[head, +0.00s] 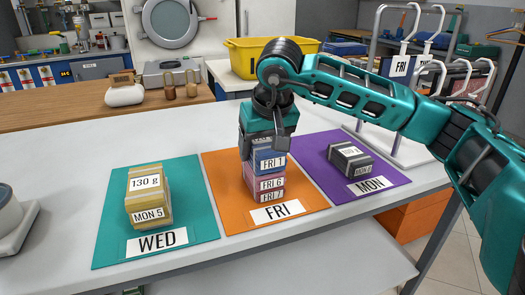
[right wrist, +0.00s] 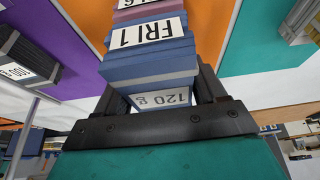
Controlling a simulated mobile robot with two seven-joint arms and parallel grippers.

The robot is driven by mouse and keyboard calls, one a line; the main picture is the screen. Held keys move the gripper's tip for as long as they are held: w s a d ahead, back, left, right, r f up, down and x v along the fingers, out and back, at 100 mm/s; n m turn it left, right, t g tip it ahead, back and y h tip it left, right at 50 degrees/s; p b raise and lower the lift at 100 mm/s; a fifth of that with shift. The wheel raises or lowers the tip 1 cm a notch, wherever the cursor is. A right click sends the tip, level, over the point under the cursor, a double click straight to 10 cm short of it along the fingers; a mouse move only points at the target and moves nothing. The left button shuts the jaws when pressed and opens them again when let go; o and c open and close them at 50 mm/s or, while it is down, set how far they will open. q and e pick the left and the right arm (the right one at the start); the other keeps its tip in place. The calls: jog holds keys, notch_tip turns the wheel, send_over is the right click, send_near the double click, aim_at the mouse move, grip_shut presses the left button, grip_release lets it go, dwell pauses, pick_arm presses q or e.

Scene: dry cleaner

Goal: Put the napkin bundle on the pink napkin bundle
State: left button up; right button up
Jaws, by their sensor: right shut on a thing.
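The blue napkin bundle labelled FRI 1 (head: 281,156) is in my right gripper (head: 268,140), which is shut on it from above. It also shows in the right wrist view (right wrist: 150,58) between the dark fingers (right wrist: 160,88), with a 120 g label on its top. Directly below it is the pink napkin bundle labelled FRI 6 (head: 254,179), on another pink bundle labelled FRI 7 (head: 257,194) on the orange FRI mat (head: 222,190). The blue bundle appears level and in line with the pink one; I see no clear gap. My left gripper is not in view.
Left of the stack, yellowish bundles labelled MON 5 (head: 162,200) stand on the teal WED mat (head: 110,225). A dark grey bundle (head: 350,160) lies on the purple MON mat (head: 320,150). A white rack (head: 375,70) stands behind at right.

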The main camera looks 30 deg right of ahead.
jog(key=shift+f, duration=0.15)
jog(key=shift+f, duration=0.1)
jog(key=o, duration=0.6)
jog(key=shift+f, duration=0.1)
jog(key=o, duration=0.5)
jog(key=shift+r, duration=0.4)
jog(key=p+v, duration=0.3)
jog(key=v, duration=0.8)
jog(key=shift+s+a+r, duration=0.1)
jog(key=shift+s+r, duration=0.15)
jog(key=shift+s, duration=0.05)
